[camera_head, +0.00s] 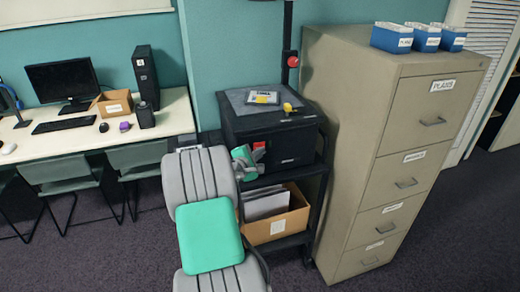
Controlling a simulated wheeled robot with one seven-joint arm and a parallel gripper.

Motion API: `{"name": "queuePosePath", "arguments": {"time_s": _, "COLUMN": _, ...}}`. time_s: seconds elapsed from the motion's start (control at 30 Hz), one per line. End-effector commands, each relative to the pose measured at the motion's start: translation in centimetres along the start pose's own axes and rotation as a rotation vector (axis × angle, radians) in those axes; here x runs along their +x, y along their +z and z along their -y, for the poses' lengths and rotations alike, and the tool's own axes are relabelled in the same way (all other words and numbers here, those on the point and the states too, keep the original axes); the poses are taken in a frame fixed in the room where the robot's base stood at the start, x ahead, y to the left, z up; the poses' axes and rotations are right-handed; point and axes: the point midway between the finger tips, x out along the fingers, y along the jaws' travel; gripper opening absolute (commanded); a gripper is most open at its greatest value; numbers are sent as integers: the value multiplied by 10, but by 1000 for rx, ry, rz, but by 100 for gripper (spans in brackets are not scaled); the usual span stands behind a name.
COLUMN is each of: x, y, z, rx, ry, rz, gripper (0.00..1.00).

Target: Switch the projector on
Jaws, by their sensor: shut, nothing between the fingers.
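The projector (245,128) is a black overhead projector on a dark cart. Its dark post with a red knob (291,58) rises behind it. A red part (259,146), which looks like a switch, shows on its front face towards the left. I cannot tell whether it is on or off. My gripper (260,155) is shut and empty, in front of the projector's front face, right by the red part and partly covering it. I cannot tell whether the fingertips touch it.
A small labelled item (263,97) and a yellow object (288,107) lie on the projector's top. A cardboard box (282,224) of papers sits on the cart's lower shelf. A tall filing cabinet (345,130) stands close on the right; a desk (60,140) with chairs is left.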

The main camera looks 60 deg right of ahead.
Motion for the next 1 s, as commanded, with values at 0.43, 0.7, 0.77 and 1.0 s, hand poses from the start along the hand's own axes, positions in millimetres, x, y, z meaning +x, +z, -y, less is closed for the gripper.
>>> {"name": "queuePosePath", "arguments": {"time_s": 0.43, "x": -3, "y": 3, "z": 1, "rx": 0, "ry": 0, "rz": 0, "gripper": 0}}
{"name": "queuePosePath", "arguments": {"time_s": 0.7, "x": -8, "y": 6, "z": 5, "rx": 0, "ry": 1, "rz": 0, "gripper": 0}}
{"name": "queuePosePath", "arguments": {"time_s": 0.77, "x": -8, "y": 6, "z": 5, "rx": 0, "ry": 1, "rz": 0, "gripper": 0}}
{"name": "queuePosePath", "arguments": {"time_s": 1.0, "x": -21, "y": 16, "z": 13, "rx": -2, "ry": -1, "rz": 0, "gripper": 0}}
